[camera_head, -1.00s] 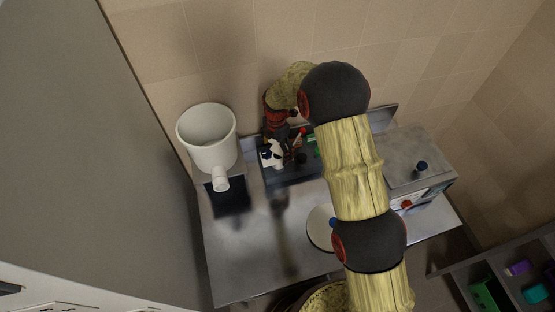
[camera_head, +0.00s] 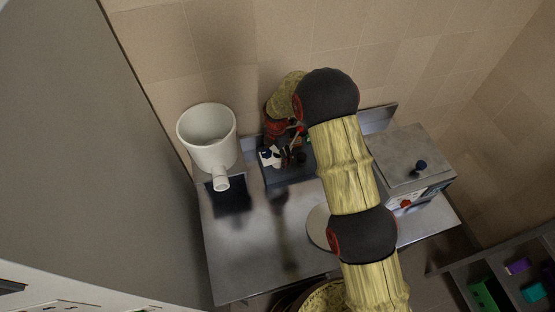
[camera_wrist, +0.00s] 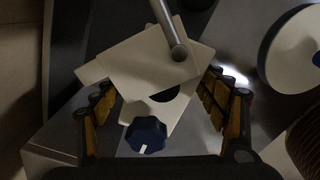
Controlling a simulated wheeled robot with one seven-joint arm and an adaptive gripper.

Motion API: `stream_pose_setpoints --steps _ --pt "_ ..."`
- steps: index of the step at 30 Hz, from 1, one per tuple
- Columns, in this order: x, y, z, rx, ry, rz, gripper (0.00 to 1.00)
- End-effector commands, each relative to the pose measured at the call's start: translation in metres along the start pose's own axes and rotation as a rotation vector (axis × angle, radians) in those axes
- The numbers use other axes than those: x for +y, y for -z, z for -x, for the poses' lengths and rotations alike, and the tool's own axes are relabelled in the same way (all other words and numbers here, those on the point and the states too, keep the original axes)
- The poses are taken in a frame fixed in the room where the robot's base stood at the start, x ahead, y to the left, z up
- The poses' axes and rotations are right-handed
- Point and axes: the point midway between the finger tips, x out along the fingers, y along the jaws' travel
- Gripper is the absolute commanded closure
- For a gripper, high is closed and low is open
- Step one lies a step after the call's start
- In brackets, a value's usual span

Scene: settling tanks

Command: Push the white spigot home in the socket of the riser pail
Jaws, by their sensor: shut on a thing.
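The white riser pail (camera_head: 207,135) stands upright at the left of the bench, by the wall. Its short white socket pipe (camera_head: 221,183) sticks out low at the front. My gripper (camera_head: 286,155) is to the right of the pail, over the dark tray, partly behind my arm. The white spigot (camera_head: 266,158) shows at its left side, apart from the socket. In the wrist view, my gripper (camera_wrist: 158,108) has its fingers on both sides of the white spigot (camera_wrist: 130,62), which has a dark opening and a blue knob (camera_wrist: 146,136). The socket cannot be made out there.
A dark tray (camera_head: 280,182) lies under my gripper. A white disc (camera_head: 317,228) lies on the steel bench (camera_head: 240,268). A grey box with a dark blue knob (camera_head: 421,165) stands at the right. A tiled wall closes the back. The bench front left is clear.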

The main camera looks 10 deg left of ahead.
Motion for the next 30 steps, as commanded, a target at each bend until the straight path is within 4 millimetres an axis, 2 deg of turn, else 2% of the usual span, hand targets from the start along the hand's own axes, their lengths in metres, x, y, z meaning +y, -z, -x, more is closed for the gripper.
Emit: stream_pose_setpoints --steps 22,30 --pt "0.0005 -0.0003 -0.0004 -0.001 -0.002 0.0 0.74" --pt "0.0007 -0.0006 0.0 -0.001 -0.002 0.0 0.75"
